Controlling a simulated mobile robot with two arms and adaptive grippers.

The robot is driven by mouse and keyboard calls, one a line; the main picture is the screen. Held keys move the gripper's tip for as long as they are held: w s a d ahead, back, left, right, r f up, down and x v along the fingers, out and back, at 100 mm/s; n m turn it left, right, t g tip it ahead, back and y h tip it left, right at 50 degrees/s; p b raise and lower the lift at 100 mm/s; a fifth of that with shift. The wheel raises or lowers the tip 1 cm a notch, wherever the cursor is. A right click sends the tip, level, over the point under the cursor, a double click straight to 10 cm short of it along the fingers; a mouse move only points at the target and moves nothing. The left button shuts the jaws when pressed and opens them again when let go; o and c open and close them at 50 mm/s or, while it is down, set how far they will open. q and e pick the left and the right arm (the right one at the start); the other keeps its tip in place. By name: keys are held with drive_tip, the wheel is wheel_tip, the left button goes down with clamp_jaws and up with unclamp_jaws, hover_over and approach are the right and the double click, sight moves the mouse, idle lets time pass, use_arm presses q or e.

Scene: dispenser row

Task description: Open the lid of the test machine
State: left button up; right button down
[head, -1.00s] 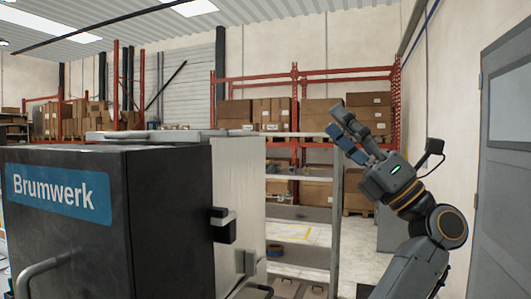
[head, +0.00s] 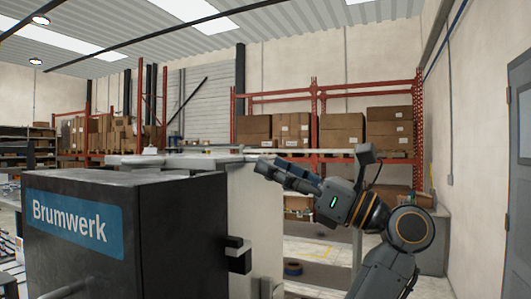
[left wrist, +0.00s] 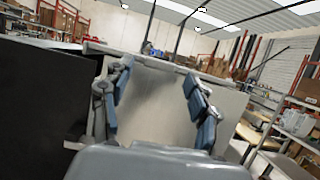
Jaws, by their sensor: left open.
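A black machine (head: 165,225) with a blue Brumwerk label (head: 75,221) fills the lower left of the head view. Its dark side (left wrist: 40,105) shows at the left of the left wrist view. A pale cabinet-like body (head: 258,215) with a flat top stands right behind it; I cannot tell whether they are one unit or which part is the lid. My left gripper (head: 272,167) is open and empty at the upper right edge of the pale body. In the left wrist view its fingers (left wrist: 158,72) are spread before the pale face (left wrist: 165,100). My right gripper is not in view.
A dark latch-like block (head: 238,256) sticks out from the black machine's right side. Red racks with cardboard boxes (head: 340,133) stand at the back. A grey door (head: 518,170) is at the far right. Some floor is clear behind the arm.

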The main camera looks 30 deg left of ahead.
use_arm(q)
drive_tip(key=shift+p+x, duration=0.35)
drive_tip(key=shift+x, duration=1.05)
drive_tip(key=shift+c, duration=0.5)
drive_tip(key=shift+r, duration=0.1)
clamp_jaws()
